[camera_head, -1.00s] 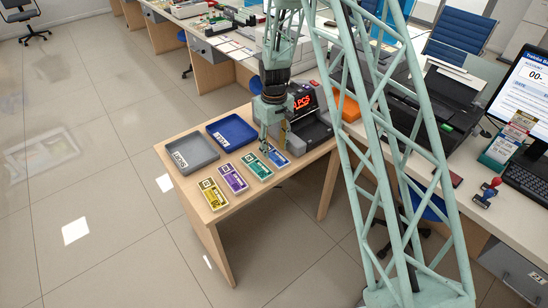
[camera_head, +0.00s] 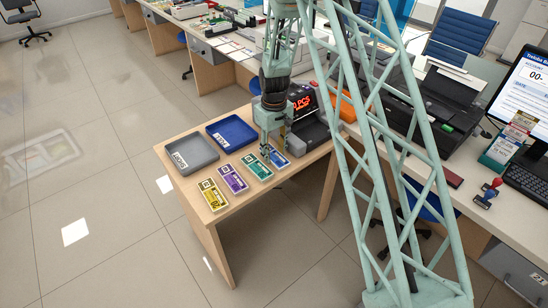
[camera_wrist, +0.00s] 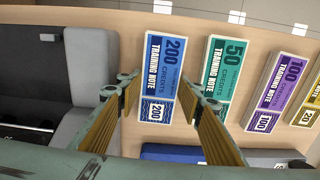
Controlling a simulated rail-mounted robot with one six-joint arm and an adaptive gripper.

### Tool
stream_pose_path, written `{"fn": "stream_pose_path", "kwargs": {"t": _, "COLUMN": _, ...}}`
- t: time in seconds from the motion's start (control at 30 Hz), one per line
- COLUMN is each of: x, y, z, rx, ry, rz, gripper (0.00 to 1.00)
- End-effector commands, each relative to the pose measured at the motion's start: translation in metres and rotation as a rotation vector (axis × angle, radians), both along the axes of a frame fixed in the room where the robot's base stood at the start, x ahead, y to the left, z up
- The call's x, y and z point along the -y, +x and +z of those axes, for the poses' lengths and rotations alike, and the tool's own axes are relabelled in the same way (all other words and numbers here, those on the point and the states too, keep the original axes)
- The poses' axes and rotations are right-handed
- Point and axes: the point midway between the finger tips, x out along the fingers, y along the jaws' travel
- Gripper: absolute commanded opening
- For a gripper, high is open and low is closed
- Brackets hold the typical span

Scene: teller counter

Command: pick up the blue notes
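The blue notes (camera_wrist: 163,60) lie flat as a banded bundle marked 200 on the wooden table; in the head view their visible part (camera_head: 283,159) is beside my gripper (camera_head: 274,154). In the wrist view my gripper (camera_wrist: 160,88) is open and empty, with one finger at each side of the blue bundle. The fingers appear above or close around it; their exact height is unclear. The green notes (camera_wrist: 226,72) marked 50 lie just to the right of the right finger.
Purple notes (camera_head: 232,179) and yellow notes (camera_head: 213,195) lie further along the row. A blue tray (camera_head: 247,143) and a grey tray (camera_head: 211,163) sit behind. A note-counting machine (camera_head: 308,132) stands close by the blue notes.

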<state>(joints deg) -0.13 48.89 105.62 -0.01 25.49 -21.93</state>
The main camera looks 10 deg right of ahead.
Motion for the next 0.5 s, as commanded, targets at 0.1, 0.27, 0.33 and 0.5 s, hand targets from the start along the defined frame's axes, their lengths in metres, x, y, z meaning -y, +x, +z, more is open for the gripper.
{"fn": "stream_pose_path", "kwargs": {"t": 0.1, "x": 0.0000, "y": 0.0000, "z": 0.0000, "rx": 0.000, "ry": 0.000, "rz": 0.000, "gripper": 0.23}}
{"fn": "stream_pose_path", "kwargs": {"t": 0.27, "x": 0.0000, "y": 0.0000, "z": 0.0001, "rx": 0.000, "ry": 0.000, "rz": 0.000, "gripper": 0.23}}
{"fn": "stream_pose_path", "kwargs": {"t": 0.33, "x": 0.0000, "y": 0.0000, "z": 0.0001, "rx": 0.000, "ry": 0.000, "rz": 0.000, "gripper": 0.23}}
{"fn": "stream_pose_path", "kwargs": {"t": 0.5, "x": 0.0001, "y": 0.0001, "z": 0.0023, "rx": 0.000, "ry": 0.000, "rz": 0.000, "gripper": 0.23}}
